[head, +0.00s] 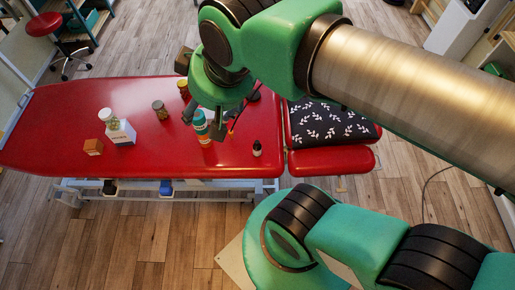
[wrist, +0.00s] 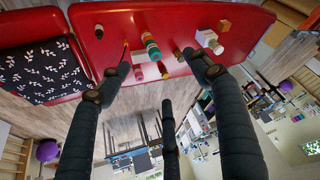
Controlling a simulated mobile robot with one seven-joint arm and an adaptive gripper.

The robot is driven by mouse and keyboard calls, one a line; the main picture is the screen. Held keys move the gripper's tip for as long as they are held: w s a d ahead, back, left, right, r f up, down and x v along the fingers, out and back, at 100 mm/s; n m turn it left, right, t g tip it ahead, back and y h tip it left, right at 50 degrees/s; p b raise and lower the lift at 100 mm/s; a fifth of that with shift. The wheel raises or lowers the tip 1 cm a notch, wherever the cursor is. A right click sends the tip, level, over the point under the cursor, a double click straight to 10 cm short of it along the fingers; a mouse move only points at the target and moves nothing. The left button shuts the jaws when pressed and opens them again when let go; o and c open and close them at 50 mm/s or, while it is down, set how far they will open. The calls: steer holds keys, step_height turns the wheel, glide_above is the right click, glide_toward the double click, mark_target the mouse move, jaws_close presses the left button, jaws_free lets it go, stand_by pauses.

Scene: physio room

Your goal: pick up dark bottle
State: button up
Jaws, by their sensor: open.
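The dark bottle (head: 257,149) is small, with a black top and a pale patch on its body. It stands upright near the front edge of the red treatment table (head: 60,135), left of the patterned cushion. In the wrist view the dark bottle (wrist: 99,32) lies up and left of my fingers, apart from them. My gripper (head: 217,120) is over the table, to the left of the bottle in the head view. Its dark fingers are spread and empty in the wrist view (wrist: 157,66). My arm partly hides the table's far side in the head view.
A teal and orange bottle (head: 201,127) stands close by my gripper. Further left are a dark jar (head: 160,109), a white box (head: 121,134) with a jar by it, and an orange box (head: 93,147). The patterned cushion (head: 325,122) lies right.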

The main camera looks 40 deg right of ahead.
steer(key=shift+c, duration=0.6)
steer(key=shift+w, duration=0.1)
steer(key=n+g+b, duration=0.2)
steer(key=n+g, duration=0.1)
steer(key=g, duration=0.3)
glide_above(258, 142)
step_height(258, 142, down, 40)
steer(key=shift+w+f, duration=0.15)
steer(key=shift+f, duration=0.25)
